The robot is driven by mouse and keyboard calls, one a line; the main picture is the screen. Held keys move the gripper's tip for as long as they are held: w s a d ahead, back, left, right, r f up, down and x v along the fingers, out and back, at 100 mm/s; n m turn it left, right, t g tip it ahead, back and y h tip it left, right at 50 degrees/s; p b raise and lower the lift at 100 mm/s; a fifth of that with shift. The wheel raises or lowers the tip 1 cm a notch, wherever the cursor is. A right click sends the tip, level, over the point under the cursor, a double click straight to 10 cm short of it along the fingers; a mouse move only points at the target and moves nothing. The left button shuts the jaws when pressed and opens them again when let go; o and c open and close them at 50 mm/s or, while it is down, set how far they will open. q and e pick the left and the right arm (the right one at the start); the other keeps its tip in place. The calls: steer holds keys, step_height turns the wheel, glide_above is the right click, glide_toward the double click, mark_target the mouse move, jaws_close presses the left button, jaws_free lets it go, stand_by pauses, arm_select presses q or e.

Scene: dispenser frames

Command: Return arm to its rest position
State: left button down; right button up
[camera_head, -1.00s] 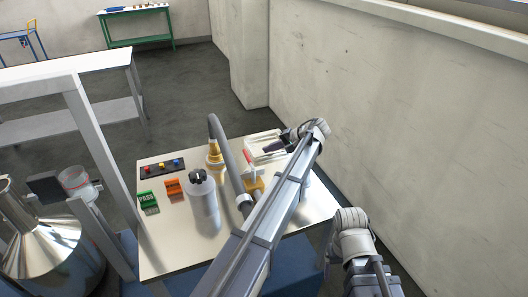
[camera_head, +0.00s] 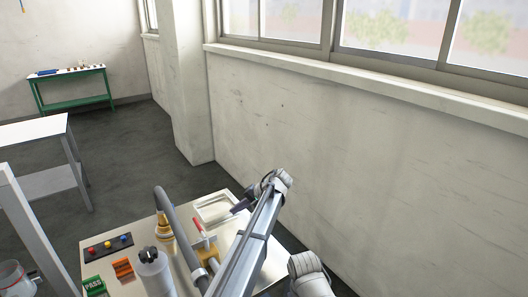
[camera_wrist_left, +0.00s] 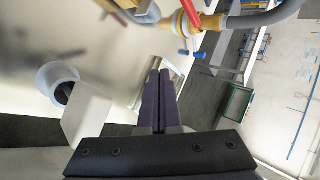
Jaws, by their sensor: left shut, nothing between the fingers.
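My left arm reaches up from the bottom of the head view, over the right part of the cream bench top (camera_head: 120,263). My left gripper (camera_head: 238,208) has dark fingers and hangs beside a shallow white tray (camera_head: 207,211). In the left wrist view the two dark fingers (camera_wrist_left: 158,92) lie together, shut and empty. My right gripper is not in view.
A brass fitting with a grey hose (camera_head: 163,228), a grey canister (camera_head: 153,270), an orange block (camera_head: 122,268), a green PASS block (camera_head: 94,286) and a button panel (camera_head: 108,245) stand on the bench. A concrete wall (camera_head: 340,160) rises close on the right.

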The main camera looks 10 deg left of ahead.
arm_select(q)
steer(key=s+d+f+m+h, duration=0.1)
steer(key=s+d, duration=0.3)
steer(key=s, duration=0.8)
steer(key=s+d+f+h, duration=0.3)
steer(key=s+d+h, duration=0.1)
steer(key=s, duration=0.8)
steer(key=s+d+f+m+g+h, duration=0.1)
steer(key=s+d, duration=0.4)
steer(key=s, duration=0.6)
steer(key=shift+s+d+f+m+h, duration=0.2)
steer(key=shift+s+f+m+h, duration=0.15)
steer(key=shift+f+h, duration=0.65)
steer(key=shift+r, duration=0.1)
